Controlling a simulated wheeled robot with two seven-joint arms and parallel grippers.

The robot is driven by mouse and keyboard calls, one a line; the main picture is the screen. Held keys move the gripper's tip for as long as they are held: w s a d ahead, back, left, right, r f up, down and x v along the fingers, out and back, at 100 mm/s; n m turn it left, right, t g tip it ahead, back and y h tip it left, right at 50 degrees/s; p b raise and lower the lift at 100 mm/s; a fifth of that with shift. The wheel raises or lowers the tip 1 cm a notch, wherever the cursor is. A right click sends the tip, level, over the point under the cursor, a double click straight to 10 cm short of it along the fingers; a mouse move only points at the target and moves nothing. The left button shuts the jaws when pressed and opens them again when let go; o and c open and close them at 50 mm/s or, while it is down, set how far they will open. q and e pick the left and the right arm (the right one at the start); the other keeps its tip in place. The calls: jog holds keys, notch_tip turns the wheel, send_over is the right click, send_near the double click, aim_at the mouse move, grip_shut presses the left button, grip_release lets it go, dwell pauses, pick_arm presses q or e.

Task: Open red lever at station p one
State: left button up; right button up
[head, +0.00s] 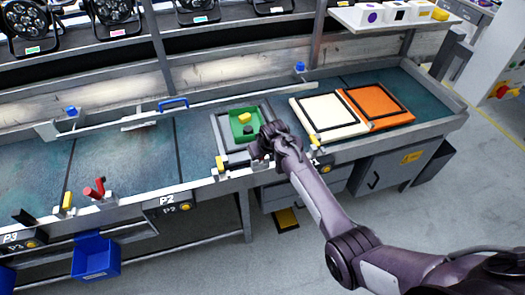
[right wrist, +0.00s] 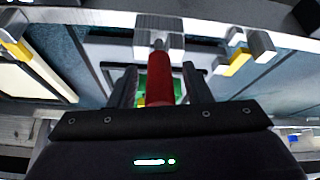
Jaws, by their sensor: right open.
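The red lever (right wrist: 160,92) stands between the two fingers of my right gripper (right wrist: 160,76) in the right wrist view. The fingers are open, one on each side of it; I cannot tell if either touches it. In the head view my right gripper (head: 264,141) is at the front edge of the bench, beside the P1 label (head: 318,165), and hides this lever. A green fixture (head: 236,134) with a yellow piece (head: 244,118) lies just behind the gripper. My left gripper is out of view.
Another red lever (head: 95,187) stands left of the P2 sign (head: 166,203). Yellow-topped blocks (head: 67,201) line the front edge. White (head: 325,117) and orange (head: 378,105) framed panels lie to the right. A blue bin (head: 95,259) hangs below the bench.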

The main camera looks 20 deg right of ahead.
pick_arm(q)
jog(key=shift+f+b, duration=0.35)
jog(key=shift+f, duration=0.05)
pick_arm(e)
jog(key=v, duration=0.7)
jog(key=shift+r, duration=0.3)
jog(key=shift+s, duration=0.1)
